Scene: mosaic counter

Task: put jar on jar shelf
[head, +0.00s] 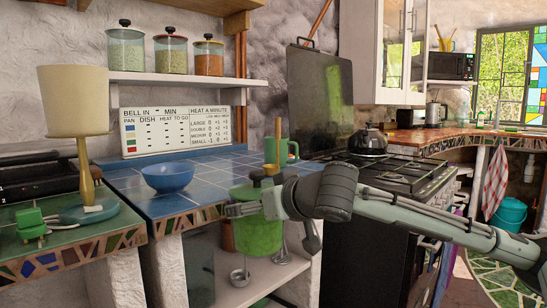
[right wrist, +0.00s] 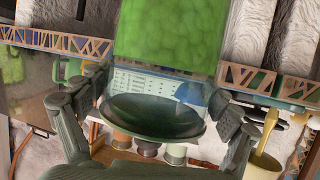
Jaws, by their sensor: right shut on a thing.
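A glass jar with green contents (head: 258,232) is in my right gripper (head: 240,209), in front of the counter's tiled front edge. The right wrist view shows the jar (right wrist: 170,35) and its dark round lid (right wrist: 150,113) between the two fingers of the right gripper (right wrist: 155,105). The jar looks roughly upright and below counter-top height. The jar shelf (head: 190,78) is a white board on the wall above the counter, holding three lidded jars (head: 171,53) with green and orange contents. My left gripper is not in view.
A blue bowl (head: 168,177) stands on the blue-tiled counter (head: 131,186), below a printed sign (head: 188,130). A lamp (head: 73,100) stands at left. A green mug (head: 290,152) is behind the held jar. The shelf has bare room right of the jars.

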